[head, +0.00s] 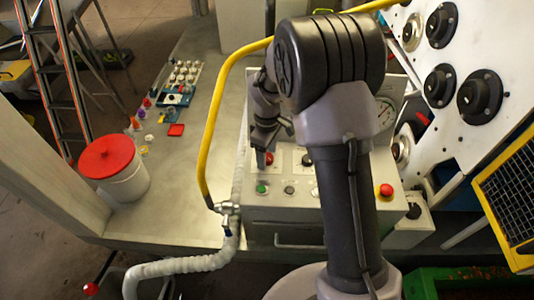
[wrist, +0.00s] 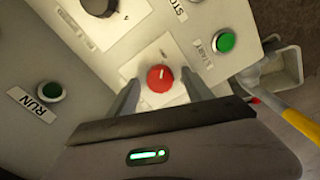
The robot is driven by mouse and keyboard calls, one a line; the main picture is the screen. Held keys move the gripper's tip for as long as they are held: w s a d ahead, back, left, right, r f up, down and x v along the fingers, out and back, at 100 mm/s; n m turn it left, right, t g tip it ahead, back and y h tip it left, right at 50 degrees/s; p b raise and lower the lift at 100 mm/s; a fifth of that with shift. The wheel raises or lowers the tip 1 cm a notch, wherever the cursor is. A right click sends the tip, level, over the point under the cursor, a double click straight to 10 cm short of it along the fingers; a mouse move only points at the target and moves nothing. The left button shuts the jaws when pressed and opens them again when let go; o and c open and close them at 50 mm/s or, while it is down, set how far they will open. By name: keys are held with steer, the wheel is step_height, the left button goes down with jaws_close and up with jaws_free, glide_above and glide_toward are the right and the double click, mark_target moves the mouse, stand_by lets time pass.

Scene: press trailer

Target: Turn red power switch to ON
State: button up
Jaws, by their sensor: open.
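The red power switch (wrist: 160,78) is a round red knob with a pale pointer mark, on a white plate in the wrist view. It also shows in the head view (head: 268,158) on the grey control box (head: 280,215), just below my gripper (head: 270,138). In the wrist view, my gripper (wrist: 160,84) is open, with one finger to the left and one to the right of the knob. A gap shows on each side, so the fingers do not appear to touch it. The plate's ON/OFF lettering is not readable.
A red mushroom button (head: 386,190) sits at the box's right. A yellow pipe (head: 205,150) curves close on the left. A red-lidded bucket (head: 110,165) stands farther left.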

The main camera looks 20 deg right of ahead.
jaws_close()
steer(key=shift+m, duration=0.3)
steer(key=m+b, duration=0.1)
steer(key=m, duration=0.2)
steer(key=shift+m, duration=0.4)
steer(key=m+b, duration=0.1)
steer(key=m, duration=0.3)
steer(key=shift+m, duration=0.3)
steer(key=m+b, duration=0.1)
steer(key=m, duration=0.4)
steer(key=shift+m+b, duration=0.8)
steer(key=shift+m, duration=1.2)
